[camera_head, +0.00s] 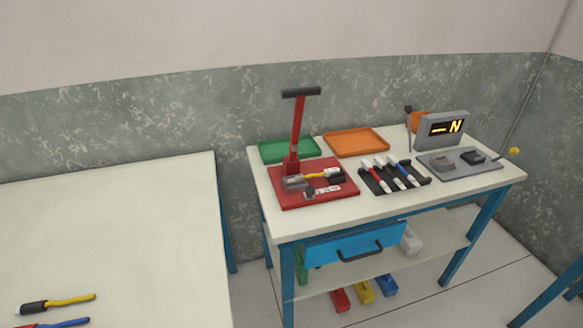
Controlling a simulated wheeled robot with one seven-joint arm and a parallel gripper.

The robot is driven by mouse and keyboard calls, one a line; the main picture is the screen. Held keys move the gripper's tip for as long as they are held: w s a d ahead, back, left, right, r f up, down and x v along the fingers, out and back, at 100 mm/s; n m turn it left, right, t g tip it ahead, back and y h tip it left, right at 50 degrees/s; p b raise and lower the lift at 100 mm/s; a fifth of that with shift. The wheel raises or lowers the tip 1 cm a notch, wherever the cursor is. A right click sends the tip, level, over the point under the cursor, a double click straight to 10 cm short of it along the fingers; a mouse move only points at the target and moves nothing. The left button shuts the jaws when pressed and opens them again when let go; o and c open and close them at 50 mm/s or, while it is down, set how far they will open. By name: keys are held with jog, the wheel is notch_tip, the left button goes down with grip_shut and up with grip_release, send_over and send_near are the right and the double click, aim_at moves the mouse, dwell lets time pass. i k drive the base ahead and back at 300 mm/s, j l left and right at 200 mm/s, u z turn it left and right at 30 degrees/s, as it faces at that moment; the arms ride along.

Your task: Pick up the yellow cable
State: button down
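A yellow cable (70,299) lies on the left table near its front, at the lower left of the head view. It has a black end on its left and a pale band beside it. A second yellow piece (320,176), with pale and dark ends, sits on the red board (340,195) of the right bench, beside a grey block at the foot of the red lever. My gripper is not in view.
A blue cable (62,323) lies just below the yellow one, cut by the frame edge. The left table (110,230) is otherwise bare. The right bench (385,208) holds green (288,149) and orange (356,141) trays, a black rack (378,187) and a display (441,130).

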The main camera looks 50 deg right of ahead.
aim_at(327, 172)
jog(key=i+l, duration=0.1)
jog(key=l, duration=0.5)
jog(key=i+l, duration=0.1)
jog(key=l, duration=0.5)
jog(key=i+l+u, duration=0.1)
jog(key=l, duration=1.05)
jog(key=i, duration=0.05)
